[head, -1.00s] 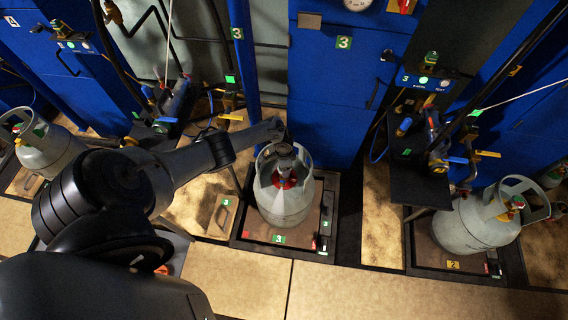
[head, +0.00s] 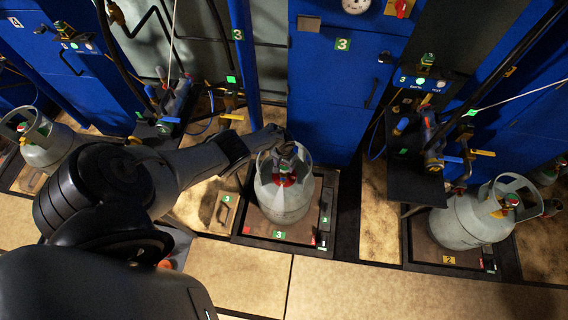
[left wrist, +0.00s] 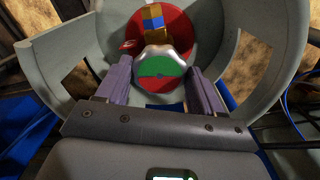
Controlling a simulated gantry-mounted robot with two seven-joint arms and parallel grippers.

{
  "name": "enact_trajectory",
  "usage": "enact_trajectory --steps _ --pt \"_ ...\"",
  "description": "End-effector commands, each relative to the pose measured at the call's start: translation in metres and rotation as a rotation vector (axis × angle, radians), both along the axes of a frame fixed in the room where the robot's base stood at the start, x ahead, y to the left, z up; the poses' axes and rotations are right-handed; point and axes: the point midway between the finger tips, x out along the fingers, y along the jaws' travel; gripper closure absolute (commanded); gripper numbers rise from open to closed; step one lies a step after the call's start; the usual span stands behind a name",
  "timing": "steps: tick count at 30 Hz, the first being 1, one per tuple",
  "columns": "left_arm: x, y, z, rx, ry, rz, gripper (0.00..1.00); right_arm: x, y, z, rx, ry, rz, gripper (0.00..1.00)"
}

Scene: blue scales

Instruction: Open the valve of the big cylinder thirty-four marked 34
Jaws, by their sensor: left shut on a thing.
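The grey gas cylinder (head: 283,203) stands upright on the middle scale (head: 240,228), which carries green 3 labels. I cannot read a 34 on it. Its grey collar (left wrist: 75,50) surrounds the valve in the left wrist view. My left gripper (head: 286,160) reaches into the collar from above. In the left wrist view its fingers (left wrist: 160,82) stand on either side of the valve knob (left wrist: 160,68), with a green and red top, and are shut on it. A brass and blue valve part (left wrist: 153,22) and a red surface lie beyond. My right gripper is not in view.
A blue cabinet (head: 335,100) rises close behind the middle scale. Valves and hoses (head: 435,140) hang at the right. The front floor is open.

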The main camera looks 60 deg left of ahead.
Motion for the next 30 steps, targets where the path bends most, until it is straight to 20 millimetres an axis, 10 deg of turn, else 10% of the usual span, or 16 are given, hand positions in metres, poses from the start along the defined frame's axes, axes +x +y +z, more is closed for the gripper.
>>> enact_trajectory --steps 23,24,30 --pt "0.0001 0.0005 -0.0003 0.001 -0.002 0.103 0.64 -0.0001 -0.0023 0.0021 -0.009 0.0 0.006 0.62" --pt "0.0001 0.0006 -0.0003 0.001 -0.002 0.102 0.27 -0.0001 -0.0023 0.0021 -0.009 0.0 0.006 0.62" --pt "0.0001 0.0005 -0.0002 0.001 0.0 0.102 0.08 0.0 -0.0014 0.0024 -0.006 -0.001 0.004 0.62"
